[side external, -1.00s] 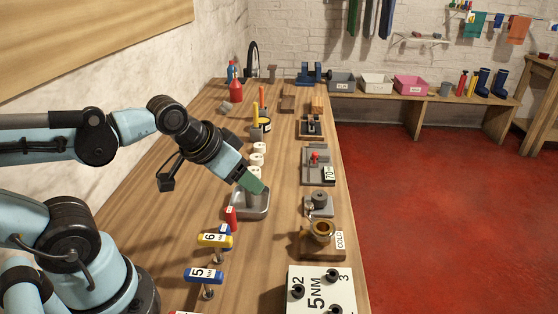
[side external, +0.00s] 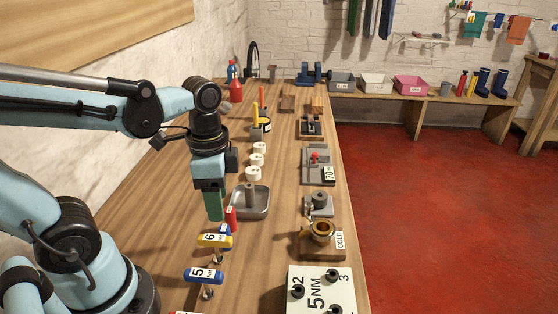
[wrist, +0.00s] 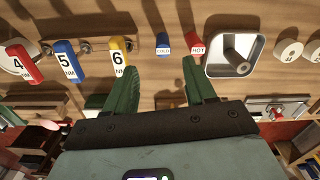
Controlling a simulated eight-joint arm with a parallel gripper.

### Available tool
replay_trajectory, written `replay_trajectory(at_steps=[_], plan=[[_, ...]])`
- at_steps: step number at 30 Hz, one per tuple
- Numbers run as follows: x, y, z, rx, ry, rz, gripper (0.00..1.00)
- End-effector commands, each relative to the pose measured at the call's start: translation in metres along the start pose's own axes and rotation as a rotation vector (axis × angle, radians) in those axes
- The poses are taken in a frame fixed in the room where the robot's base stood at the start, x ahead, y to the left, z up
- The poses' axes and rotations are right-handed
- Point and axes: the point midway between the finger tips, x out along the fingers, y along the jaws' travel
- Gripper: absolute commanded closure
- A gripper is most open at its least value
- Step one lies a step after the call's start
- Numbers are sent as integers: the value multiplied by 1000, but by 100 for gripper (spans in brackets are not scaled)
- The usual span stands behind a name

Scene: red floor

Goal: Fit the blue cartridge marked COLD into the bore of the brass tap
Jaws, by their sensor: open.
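The blue cartridge marked COLD (wrist: 163,43) stands on the bench in the wrist view, ahead of the gap between my fingertips. In the side view it (side external: 226,229) is partly hidden behind the yellow 6 handle. The brass tap (side external: 322,229) sits on a wooden block with a COLD label, right of the cartridge, its round opening facing up. My gripper (side external: 214,217) points down with green fingers, just left of the cartridges. In the wrist view my gripper (wrist: 159,66) is open and empty. Its right fingertip appears close to the red HOT cartridge.
The red cartridge marked HOT (wrist: 194,43) stands beside the blue one. A metal tray with a post (wrist: 213,60) is right of it. Numbered handles, yellow 6 (wrist: 118,50) and blue 5 (wrist: 68,60), stand left. A white 5NM block (side external: 318,291) is near the front.

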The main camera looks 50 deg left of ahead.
Motion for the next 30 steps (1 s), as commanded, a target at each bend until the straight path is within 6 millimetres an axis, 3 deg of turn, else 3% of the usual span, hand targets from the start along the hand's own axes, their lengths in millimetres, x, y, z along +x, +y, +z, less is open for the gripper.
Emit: replay_trajectory(at_steps=[6, 17, 30], plan=[[22, 0, 0, -1, 1, -1, 45], [36, -1, -1, -2, 1, -1, 45], [74, -5, -3, -2, 1, -1, 45]])
